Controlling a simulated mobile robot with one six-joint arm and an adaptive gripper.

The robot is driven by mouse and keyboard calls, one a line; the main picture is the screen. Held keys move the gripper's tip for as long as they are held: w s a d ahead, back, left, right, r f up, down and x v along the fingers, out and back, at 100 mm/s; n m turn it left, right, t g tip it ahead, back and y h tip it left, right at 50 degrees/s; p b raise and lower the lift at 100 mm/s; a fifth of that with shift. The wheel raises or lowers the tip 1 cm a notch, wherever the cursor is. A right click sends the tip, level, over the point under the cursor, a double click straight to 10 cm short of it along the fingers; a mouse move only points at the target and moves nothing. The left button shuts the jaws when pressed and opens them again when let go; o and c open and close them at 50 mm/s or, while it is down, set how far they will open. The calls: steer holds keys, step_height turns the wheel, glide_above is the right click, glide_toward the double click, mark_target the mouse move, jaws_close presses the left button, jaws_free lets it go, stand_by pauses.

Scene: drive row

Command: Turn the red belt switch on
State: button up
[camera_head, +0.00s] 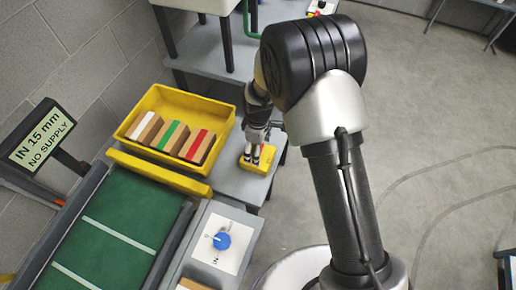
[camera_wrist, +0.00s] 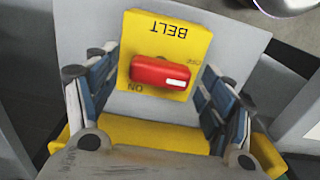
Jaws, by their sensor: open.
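The red belt switch (camera_wrist: 162,73) is a bar-shaped knob on a yellow box marked BELT (camera_wrist: 165,36), upside down in the wrist view. Its white mark is at the bar's right end, on the OFF side; the ON label is at the lower left. In the head view the yellow box (camera_head: 264,167) sits on the grey bench, and the knob is mostly hidden behind my fingers. My gripper (camera_head: 257,150) is open above the box. In the wrist view its fingers (camera_wrist: 158,68) stand on either side of the knob, apart from it as far as I can see.
A yellow bin (camera_head: 118,137) with cartons banded white, green and red stands left of the switch box. A blue knob (camera_head: 222,241) on a white plate is nearer. A green conveyor belt (camera_head: 135,209) and a sign reading "IN 15 mm NO SUPPLY" (camera_head: 38,137) are at left.

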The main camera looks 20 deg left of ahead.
steer(key=shift+f, duration=0.1)
steer(key=shift+c, duration=0.4)
steer(key=c, duration=1)
